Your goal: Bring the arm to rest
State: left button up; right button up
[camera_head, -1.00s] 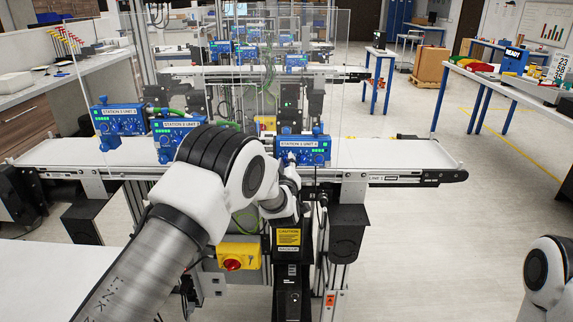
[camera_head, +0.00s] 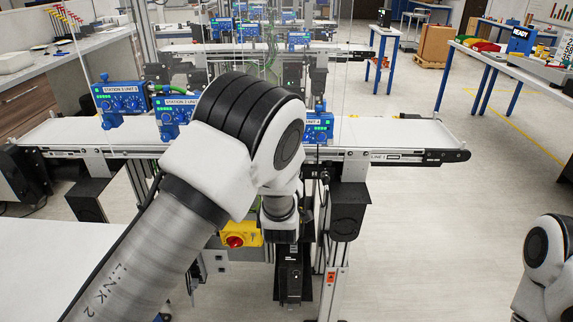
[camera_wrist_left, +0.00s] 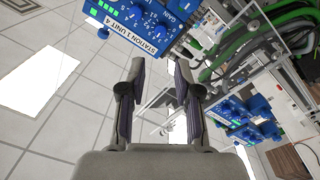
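My left arm (camera_head: 235,150) reaches in from the left in the head view and bends in front of the near conveyor. My left gripper (camera_wrist_left: 160,68) shows in the left wrist view with its two fingers apart and nothing between them. In the head view the arm hides it. The blue Station 1 Unit 4 box (camera_wrist_left: 150,25) lies beyond the fingertips at the top of the wrist view, apart from them. In the head view this box (camera_head: 320,128) is partly hidden behind my arm. Part of my right arm (camera_head: 545,260) shows at the lower right; its gripper is out of view.
The near belt conveyor (camera_head: 400,133) crosses the head view and carries more blue boxes (camera_head: 121,101) on its left. A yellow box with a red knob (camera_head: 236,240) sits below it, partly hidden by my arm. A white table top (camera_head: 50,260) is at lower left.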

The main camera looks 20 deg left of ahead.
pick_arm(q)
jog(key=shift+s, duration=0.25)
jog(key=s+a+f+g, duration=0.2)
jog(key=s+f, duration=0.3)
jog(key=f, duration=0.3)
jog(key=s+a+f+m+g, duration=0.1)
jog(key=s+a+f+g, duration=0.25)
jog(key=f, duration=0.45)
jog(key=s+a+f+g, duration=0.2)
jog(key=s+f, duration=0.4)
jog(key=f, duration=0.3)
jog(key=s+f+m+g+h, duration=0.1)
jog(key=s+f+g, duration=0.1)
jog(key=s+f, duration=0.35)
jog(key=s+f+m+g+h, duration=0.1)
jog(key=s+f+g, duration=0.1)
jog(key=s, duration=0.6)
jog(key=s+d+m+g+h, duration=0.1)
jog(key=s+m+g, duration=0.2)
jog(key=s, duration=0.5)
jog(key=s+d+f+m+g+h, duration=0.1)
jog(key=s+d+m+g, duration=0.1)
jog(key=s, duration=0.6)
jog(key=shift+s+m+g+h, duration=0.3)
jog(key=shift+m+g, duration=0.3)
jog(key=shift+g, duration=0.15)
